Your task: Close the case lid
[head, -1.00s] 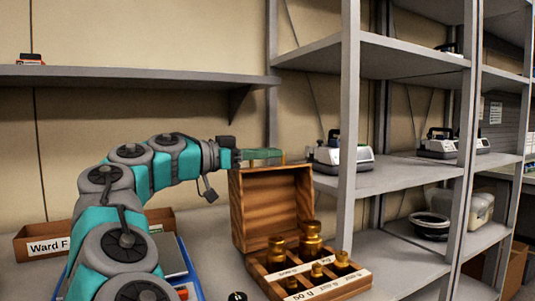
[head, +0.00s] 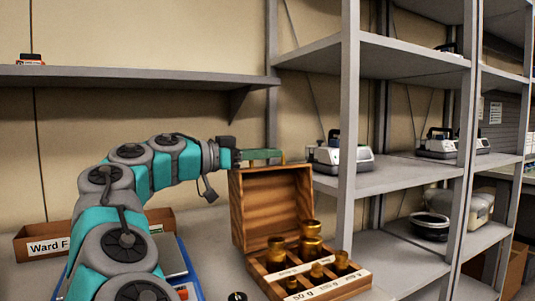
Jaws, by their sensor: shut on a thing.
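The wooden case lid (head: 272,208) stands upright, open, at the back of the case (head: 326,284). The case body holds several brass weights (head: 311,241) behind labels such as "50 g". My gripper (head: 264,155) is at the lid's top edge, reaching in from the left, with its green fingers shut on the lid. The fingers' exact contact on the lid is small and partly hidden.
A grey shelf post (head: 349,130) rises just right of the case, with pumps (head: 341,156) on the shelf behind. A cardboard bin (head: 40,243) labelled "Ward F" and a blue-edged tray (head: 190,272) lie left. A wall shelf (head: 140,77) hangs above my arm.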

